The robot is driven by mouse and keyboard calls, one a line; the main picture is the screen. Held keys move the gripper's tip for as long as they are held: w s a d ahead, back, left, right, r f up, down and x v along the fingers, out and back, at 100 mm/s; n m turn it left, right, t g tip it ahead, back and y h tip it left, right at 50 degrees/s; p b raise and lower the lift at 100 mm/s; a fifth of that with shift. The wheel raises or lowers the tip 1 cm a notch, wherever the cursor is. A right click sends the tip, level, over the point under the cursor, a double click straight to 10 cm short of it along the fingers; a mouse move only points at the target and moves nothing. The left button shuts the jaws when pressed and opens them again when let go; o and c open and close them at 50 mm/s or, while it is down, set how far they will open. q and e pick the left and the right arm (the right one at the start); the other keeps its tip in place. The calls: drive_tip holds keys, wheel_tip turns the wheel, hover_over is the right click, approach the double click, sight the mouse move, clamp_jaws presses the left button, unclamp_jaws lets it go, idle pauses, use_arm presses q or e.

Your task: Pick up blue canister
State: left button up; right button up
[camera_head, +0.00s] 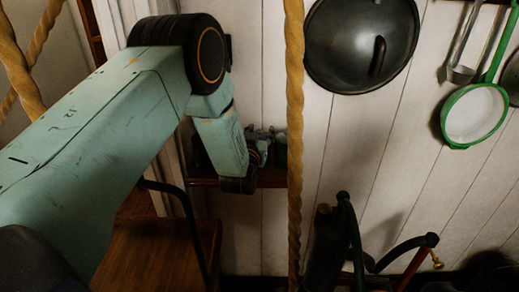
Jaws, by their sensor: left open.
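My left arm reaches in from the left, and its forearm points down to a small wooden shelf (272,179) on the wall. My left gripper (262,146) is at the shelf, just right of the forearm's end. It is small, dark and partly hidden, and its jaws are open. A dark greenish item (281,153) stands on the shelf close to the right of the gripper, partly behind the rope. I cannot make out a clearly blue canister; the arm and rope cover much of the shelf. My right gripper is out of view.
A thick rope (294,110) hangs vertically in front of the shelf. A dark pan lid (350,40), a ladle (460,70) and a green-rimmed strainer (474,115) hang on the plank wall. A wooden seat (150,255) is below left. Dark curved tubes (400,248) are at lower right.

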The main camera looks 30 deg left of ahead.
use_arm(q)
drive_tip(key=shift+a, duration=0.25)
drive_tip(key=shift+w+a+f, duration=0.15)
drive_tip(key=shift+f, duration=0.05)
drive_tip(key=c, duration=0.3)
drive_tip(key=shift+d+r, duration=0.15)
drive_tip(key=shift+d, duration=0.15)
drive_tip(key=c, duration=0.6)
drive_tip(key=shift+a, duration=0.2)
clamp_jaws()
drive_tip(key=shift+d+r, duration=0.1)
